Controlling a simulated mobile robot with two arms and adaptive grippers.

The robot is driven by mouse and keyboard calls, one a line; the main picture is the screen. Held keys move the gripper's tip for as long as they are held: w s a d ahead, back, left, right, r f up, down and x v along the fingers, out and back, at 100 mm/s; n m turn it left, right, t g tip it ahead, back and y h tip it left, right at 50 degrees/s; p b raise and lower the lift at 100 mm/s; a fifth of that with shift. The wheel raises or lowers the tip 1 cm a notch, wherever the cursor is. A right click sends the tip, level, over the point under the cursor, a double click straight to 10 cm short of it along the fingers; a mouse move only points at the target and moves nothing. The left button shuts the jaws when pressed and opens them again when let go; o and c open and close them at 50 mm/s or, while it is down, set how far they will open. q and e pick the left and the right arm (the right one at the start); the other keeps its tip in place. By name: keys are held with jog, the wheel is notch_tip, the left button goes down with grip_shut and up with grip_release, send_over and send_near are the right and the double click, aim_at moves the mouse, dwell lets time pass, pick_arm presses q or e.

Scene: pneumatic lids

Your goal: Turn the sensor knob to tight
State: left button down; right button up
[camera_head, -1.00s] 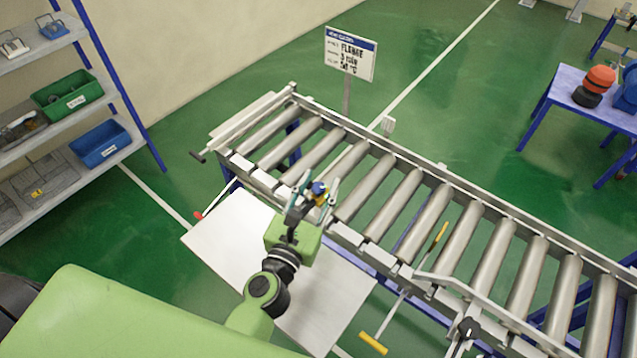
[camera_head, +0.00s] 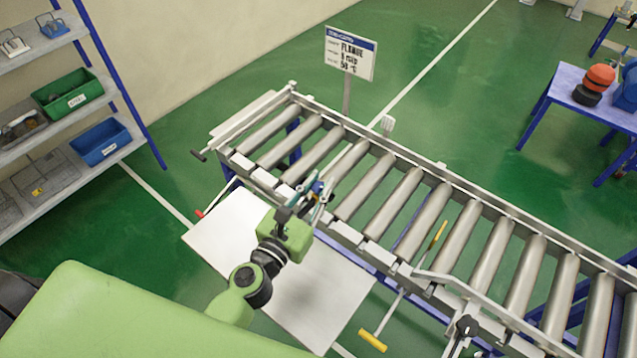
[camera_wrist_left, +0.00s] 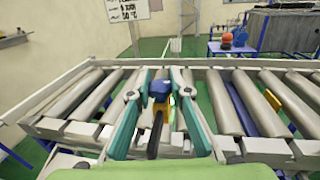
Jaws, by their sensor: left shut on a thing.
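The sensor knob (camera_wrist_left: 160,87) is a small blue cap with a yellow-orange part below it. In the left wrist view it sits between the two teal fingers of my left gripper (camera_wrist_left: 161,76), which is shut on it. In the head view my left gripper (camera_head: 318,187) is at the near rail of the roller conveyor, and the fingers mostly hide the knob there. A dark rod-like part stands in front of the knob in the wrist view. Any tight mark cannot be made out. My right gripper is not in view.
The roller conveyor (camera_head: 367,187) runs across the middle. A white board (camera_head: 225,232) lies on its near side. A sign (camera_head: 350,55) stands behind it. Shelves with a green bin (camera_head: 68,95) and a blue bin (camera_head: 100,143) are left. A blue table (camera_head: 567,82) is at right.

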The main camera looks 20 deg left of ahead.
pick_arm(q)
jog(key=m+g+h, duration=0.1)
jog(key=m+h, duration=0.1)
jog(key=h, duration=0.1)
jog(key=shift+a, duration=0.1)
jog(key=m+g+h+b, duration=0.1)
jog(key=m+g+h, duration=0.1)
jog(key=m+h, duration=0.1)
jog(key=shift+f+h, duration=0.2)
jog(key=shift+h, duration=0.3)
jog(key=m+g+h+b, duration=0.2)
jog(key=m+g+b, duration=0.1)
jog(key=g, duration=0.1)
jog(key=m+g+h+b, duration=0.3)
jog(key=m+g+b, duration=0.1)
jog(key=g, duration=0.1)
jog(key=m+g+h+b, duration=0.2)
jog(key=m+g+b, duration=0.1)
jog(key=g+b, duration=0.1)
jog(key=shift+w+m+g, duration=0.15)
jog(key=shift+m+g, duration=0.15)
jog(key=shift+g, duration=0.4)
jog(key=shift+r+m+g+b, duration=0.15)
jog(key=shift+m+g+b, duration=1.6)
jog(key=shift+g, duration=1.05)
jog(key=c, duration=1.8)
grip_release()
